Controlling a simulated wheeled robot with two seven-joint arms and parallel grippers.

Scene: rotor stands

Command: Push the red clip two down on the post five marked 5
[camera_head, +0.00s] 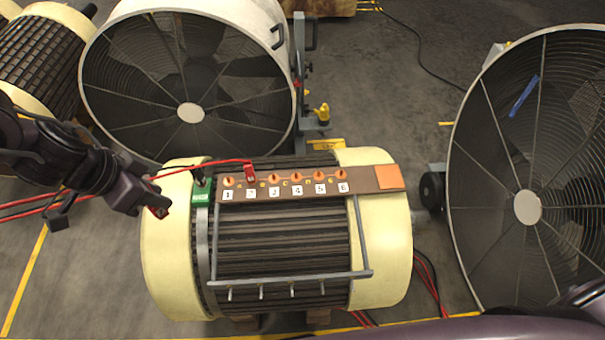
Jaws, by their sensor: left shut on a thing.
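My left gripper (152,208) is at the left of the rotor, shut on a small red clip (158,211), mostly hidden by the fingers. It is apart from the terminal strip (370,181) on top of the rotor. The strip carries a row of orange posts with number labels 1 to 6. The post marked 5 (319,175) stands near the right end and looks bare. Another red clip (251,173) sits upright at the post marked 2, with a red cable running left from it. My right gripper is not in view.
A green clamp (201,192) with a black clip (200,174) stands left of the strip. The cream-ended rotor (378,240) lies on the floor between two large caged fans (190,112) (527,208). Red cables (435,280) lie on the floor.

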